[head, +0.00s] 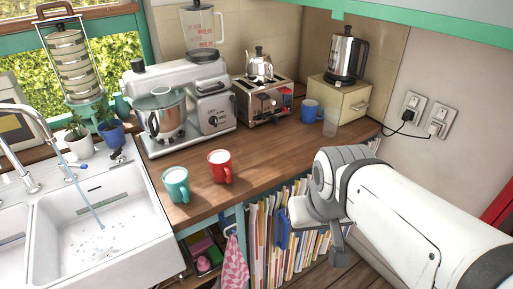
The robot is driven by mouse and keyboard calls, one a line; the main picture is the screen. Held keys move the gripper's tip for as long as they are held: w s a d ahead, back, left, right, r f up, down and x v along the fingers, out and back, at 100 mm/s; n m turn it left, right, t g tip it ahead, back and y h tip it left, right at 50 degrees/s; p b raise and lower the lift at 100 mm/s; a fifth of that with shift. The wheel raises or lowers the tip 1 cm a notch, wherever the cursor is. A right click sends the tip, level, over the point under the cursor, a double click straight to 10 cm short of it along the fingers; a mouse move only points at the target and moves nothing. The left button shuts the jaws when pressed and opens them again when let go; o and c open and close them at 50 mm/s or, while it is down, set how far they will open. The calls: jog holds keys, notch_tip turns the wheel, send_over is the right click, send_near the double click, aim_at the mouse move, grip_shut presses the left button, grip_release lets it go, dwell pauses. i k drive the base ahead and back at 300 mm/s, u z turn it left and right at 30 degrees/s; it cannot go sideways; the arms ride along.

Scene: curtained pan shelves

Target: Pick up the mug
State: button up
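A teal mug (176,185) and a red mug (220,166) stand near the front edge, right of the sink. A blue mug (311,111) stands farther back, beside the toaster. The task does not say which mug is meant. My gripper (312,232) hangs in front of the counter edge, below and to the right of the red mug, apart from all three. Its fingers are partly hidden and point downward, so I cannot tell whether they are open or shut. I see no mug at it.
A white sink (110,225) with running water is at left. A stand mixer (175,110), a toaster (264,100) and a clear glass (331,122) stand farther back. Folders (270,240) fill the shelf below. The counter right of the red mug is clear.

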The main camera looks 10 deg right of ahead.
aim_at(220, 160)
jog(key=z, duration=0.1)
jog(key=i, duration=1)
jog(key=z, duration=0.05)
